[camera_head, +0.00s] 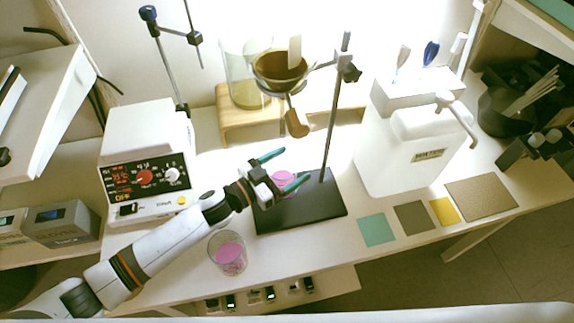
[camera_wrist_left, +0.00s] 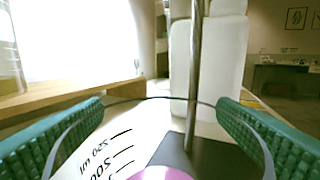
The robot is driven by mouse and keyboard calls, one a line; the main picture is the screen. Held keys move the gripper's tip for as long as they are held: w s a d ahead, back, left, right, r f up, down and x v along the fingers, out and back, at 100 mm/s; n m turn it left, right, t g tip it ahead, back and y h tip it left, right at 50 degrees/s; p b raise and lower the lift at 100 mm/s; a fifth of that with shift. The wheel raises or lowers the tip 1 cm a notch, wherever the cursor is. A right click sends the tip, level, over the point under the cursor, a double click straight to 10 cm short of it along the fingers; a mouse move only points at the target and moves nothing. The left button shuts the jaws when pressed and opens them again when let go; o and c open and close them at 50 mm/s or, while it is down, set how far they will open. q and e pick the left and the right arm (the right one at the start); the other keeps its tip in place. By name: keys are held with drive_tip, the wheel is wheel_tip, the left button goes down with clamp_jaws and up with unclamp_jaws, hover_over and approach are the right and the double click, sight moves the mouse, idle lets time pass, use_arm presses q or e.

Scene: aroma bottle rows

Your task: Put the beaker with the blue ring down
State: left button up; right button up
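A clear glass beaker with pink contents (camera_head: 284,178) is between the teal fingers of my left gripper (camera_head: 284,169), at the black stand base (camera_head: 300,211). In the left wrist view its rim spans from finger to finger, with printed volume marks on the glass (camera_wrist_left: 105,150) and pink contents (camera_wrist_left: 160,174) below. The fingers appear shut on its sides. I cannot tell whether its bottom touches anything. No blue ring shows on it. A second clear beaker with pink contents (camera_head: 229,254) stands on the bench in front of my left arm. My right gripper is not in view.
The stand's metal rod (camera_head: 335,115) rises close beside the gripper, with a brown funnel (camera_head: 281,70) above. A white instrument (camera_head: 149,150) stands left and a white jug (camera_head: 410,152) right. Coloured squares, including a green one (camera_head: 377,230), lie at the front right.

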sight(271, 176)
use_arm(q)
drive_tip(key=shift+r, duration=0.1)
drive_tip(key=shift+s+a, duration=0.1)
drive_tip(key=shift+a, duration=0.05)
drive_tip(key=v, duration=0.7)
drive_tip(key=shift+a, duration=0.1)
drive_tip(key=shift+r, duration=0.1)
